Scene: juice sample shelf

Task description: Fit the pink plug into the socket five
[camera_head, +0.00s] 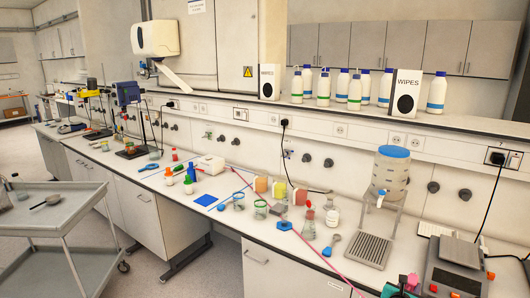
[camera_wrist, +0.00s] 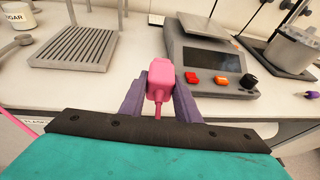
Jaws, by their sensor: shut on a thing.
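My gripper (camera_wrist: 159,98) has purple fingers shut on the pink plug (camera_wrist: 160,76) in the wrist view. The plug's rounded body stands up between the fingertips, and a thin pink part points down toward my wrist. In the head view my gripper (camera_head: 401,286) is at the bottom right, with the pink plug (camera_head: 412,279) at it, in front of the balance. Wall sockets line the rail behind the bench, among them a free pair (camera_head: 396,139). I see no readable numbers, so I cannot tell which is socket five.
A balance (camera_head: 455,268) stands close to my gripper, and a drying rack with a water dispenser (camera_head: 390,170) is to its left. A black plug (camera_head: 495,157) fills the right-hand socket. The pink cable (camera_head: 330,265) crosses the bench. Glassware and bottles stand further left.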

